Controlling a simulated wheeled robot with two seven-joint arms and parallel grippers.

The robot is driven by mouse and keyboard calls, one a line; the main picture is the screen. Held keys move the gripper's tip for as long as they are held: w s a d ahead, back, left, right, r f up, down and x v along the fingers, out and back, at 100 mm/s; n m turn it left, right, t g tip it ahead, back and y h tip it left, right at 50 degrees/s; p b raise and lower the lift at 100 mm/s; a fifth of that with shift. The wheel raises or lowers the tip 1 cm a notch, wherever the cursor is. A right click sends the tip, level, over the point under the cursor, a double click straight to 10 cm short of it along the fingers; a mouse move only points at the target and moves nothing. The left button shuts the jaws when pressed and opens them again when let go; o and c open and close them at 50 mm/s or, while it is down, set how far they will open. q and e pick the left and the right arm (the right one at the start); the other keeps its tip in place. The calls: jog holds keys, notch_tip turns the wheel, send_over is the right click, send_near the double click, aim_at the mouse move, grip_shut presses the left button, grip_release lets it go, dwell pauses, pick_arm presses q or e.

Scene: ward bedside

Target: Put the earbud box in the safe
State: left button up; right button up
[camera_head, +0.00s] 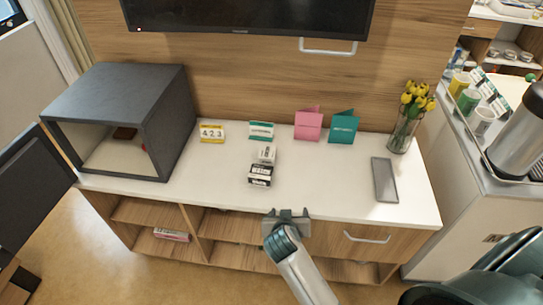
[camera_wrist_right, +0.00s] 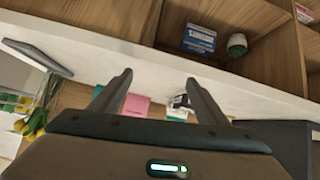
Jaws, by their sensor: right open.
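The dark grey safe (camera_head: 150,90) stands at the left of the white counter, its door (camera_head: 30,180) swung open to the left. Two small boxes sit mid-counter: a white one (camera_head: 266,153) and, just in front, a black-and-white one (camera_head: 260,175). The print is too small to tell which is the earbud box. My right gripper (camera_head: 287,213) is open and empty near the counter's front edge, short of the boxes. In the right wrist view its fingers (camera_wrist_right: 152,82) are apart, with a small box (camera_wrist_right: 181,101) beyond them. My left gripper is out of view.
A yellow calendar block (camera_head: 212,131), a green-and-white box (camera_head: 261,131), pink (camera_head: 308,124) and teal (camera_head: 342,127) cards stand along the back. Tulips in a vase (camera_head: 404,130) and a grey tablet (camera_head: 384,180) are at right. A dark red item (camera_head: 125,133) lies inside the safe.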

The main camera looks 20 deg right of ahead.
jog(key=w+a+r+t, duration=0.1)
jog(key=w+r, duration=0.1)
jog(key=w, duration=0.5)
jog(key=w+a+r+m+t+h, duration=0.1)
jog(key=w+a+r+t, duration=0.1)
jog(key=w, duration=0.5)
jog(key=shift+a+r+h, duration=0.15)
jog(key=shift+r+h, duration=0.15)
jog(key=shift+r, duration=0.55)
